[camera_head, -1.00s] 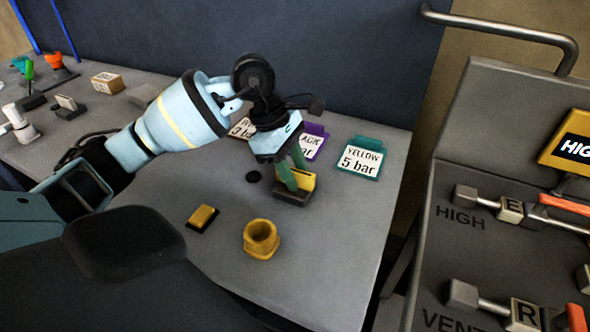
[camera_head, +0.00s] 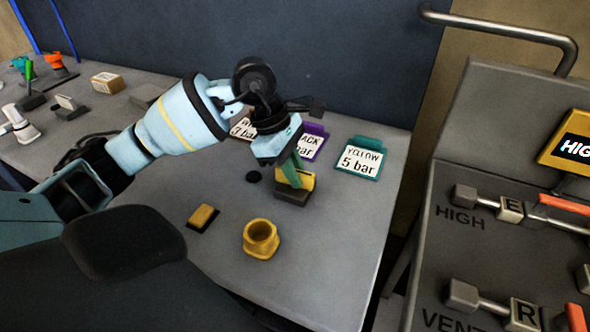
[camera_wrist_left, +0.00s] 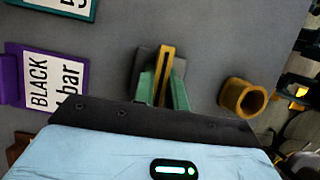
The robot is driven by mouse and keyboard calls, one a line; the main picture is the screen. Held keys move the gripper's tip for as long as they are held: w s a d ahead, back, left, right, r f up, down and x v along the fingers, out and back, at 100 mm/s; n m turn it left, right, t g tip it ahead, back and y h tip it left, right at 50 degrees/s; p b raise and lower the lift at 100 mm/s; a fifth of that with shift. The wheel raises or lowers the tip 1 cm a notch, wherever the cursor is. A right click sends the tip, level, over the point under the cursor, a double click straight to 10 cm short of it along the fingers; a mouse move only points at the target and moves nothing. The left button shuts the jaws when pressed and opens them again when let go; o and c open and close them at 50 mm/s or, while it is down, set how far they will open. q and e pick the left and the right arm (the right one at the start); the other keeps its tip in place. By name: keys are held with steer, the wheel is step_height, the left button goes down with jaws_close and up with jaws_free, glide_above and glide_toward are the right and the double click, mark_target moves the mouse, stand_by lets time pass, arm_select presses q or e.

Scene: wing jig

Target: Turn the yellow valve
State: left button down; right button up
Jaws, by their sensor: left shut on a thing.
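The yellow valve (camera_head: 307,181) is a flat yellow handle on a dark block on the grey table, in front of the label cards. It also shows in the left wrist view (camera_wrist_left: 167,62), upright in the picture between the two green fingers. My left gripper (camera_head: 290,175) reaches down onto it from above and is shut on the handle. In the wrist view the handle stands at a slight angle to its dark base (camera_wrist_left: 146,62). The fingers hide part of the handle. My right gripper is not in view.
A yellow cup-like fitting (camera_head: 261,239) and a yellow block on a dark base (camera_head: 203,217) stand nearby in front. A teal "YELLOW 5 bar" card (camera_head: 360,160) and a purple card (camera_head: 313,143) stand behind. A grey panel with levers (camera_head: 480,230) is at right.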

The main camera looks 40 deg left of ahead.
arm_select(q)
steer(key=n, duration=0.2)
steer(key=n+t, duration=0.1)
steer(key=n, duration=0.1)
steer(key=shift+t+y+p, duration=0.3)
steer(key=shift+y+p, duration=0.1)
steer(key=n+t+y+p, duration=0.1)
steer(key=n, duration=0.3)
steer(key=shift+r+n, duration=0.1)
steer(key=shift+n, duration=0.3)
steer(key=n+y, duration=0.1)
steer(key=n, duration=0.1)
steer(key=n+p, duration=0.1)
steer(key=n, duration=0.1)
steer(key=shift+n+t+y, duration=0.3)
steer(key=shift+t+y, duration=0.1)
steer(key=shift+n+y+p, duration=0.7)
steer(key=shift+n+y, duration=0.1)
steer(key=shift+n, duration=1.1)
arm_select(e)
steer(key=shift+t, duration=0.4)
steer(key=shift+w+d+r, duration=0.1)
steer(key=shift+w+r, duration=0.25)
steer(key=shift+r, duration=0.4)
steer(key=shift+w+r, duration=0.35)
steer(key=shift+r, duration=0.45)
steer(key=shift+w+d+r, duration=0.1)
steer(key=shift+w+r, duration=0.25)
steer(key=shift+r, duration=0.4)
